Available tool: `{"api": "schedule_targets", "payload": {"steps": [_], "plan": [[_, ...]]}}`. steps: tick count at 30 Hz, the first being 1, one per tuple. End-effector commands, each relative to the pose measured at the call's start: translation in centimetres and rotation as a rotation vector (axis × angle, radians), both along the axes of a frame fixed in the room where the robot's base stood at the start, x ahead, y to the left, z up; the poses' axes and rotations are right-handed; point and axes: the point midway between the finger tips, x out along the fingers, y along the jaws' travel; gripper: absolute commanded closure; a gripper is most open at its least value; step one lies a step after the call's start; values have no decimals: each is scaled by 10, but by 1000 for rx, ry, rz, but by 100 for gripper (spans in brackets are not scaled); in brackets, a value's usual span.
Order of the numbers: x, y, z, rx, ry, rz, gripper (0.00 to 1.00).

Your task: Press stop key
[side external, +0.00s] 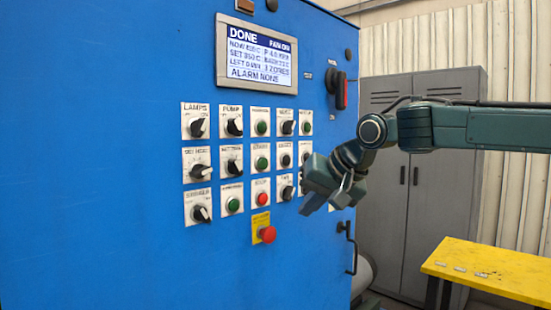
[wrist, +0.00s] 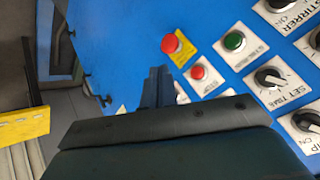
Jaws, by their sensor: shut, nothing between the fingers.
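The stop key appears to be the small red button (side external: 262,198) on a white plate in the lowest row of the blue panel; its label is too blurred to read surely. It also shows in the wrist view (wrist: 198,72), just right of my fingers. My gripper (side external: 322,203) is shut and empty, to the right of the red button in the side view and apart from the panel. In the wrist view the closed fingers (wrist: 157,88) point toward the panel. The gripper hides part of the panel's right-hand controls.
A larger red mushroom button (side external: 267,234) on a yellow plate sits just below the small one. A green button (side external: 233,205) and several black knobs surround it. The display (side external: 258,55) reads DONE. A yellow table (side external: 490,268) stands at lower right, before a grey cabinet (side external: 390,225).

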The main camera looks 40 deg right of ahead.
Motion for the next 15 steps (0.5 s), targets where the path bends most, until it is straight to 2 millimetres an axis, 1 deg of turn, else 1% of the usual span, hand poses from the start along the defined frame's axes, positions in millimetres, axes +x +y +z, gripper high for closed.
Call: {"api": "schedule_targets", "payload": {"steps": [8, 15], "plan": [[17, 0, 0, -1, 1, -1, 100], [41, -1, -1, -1, 1, -1, 100]]}}
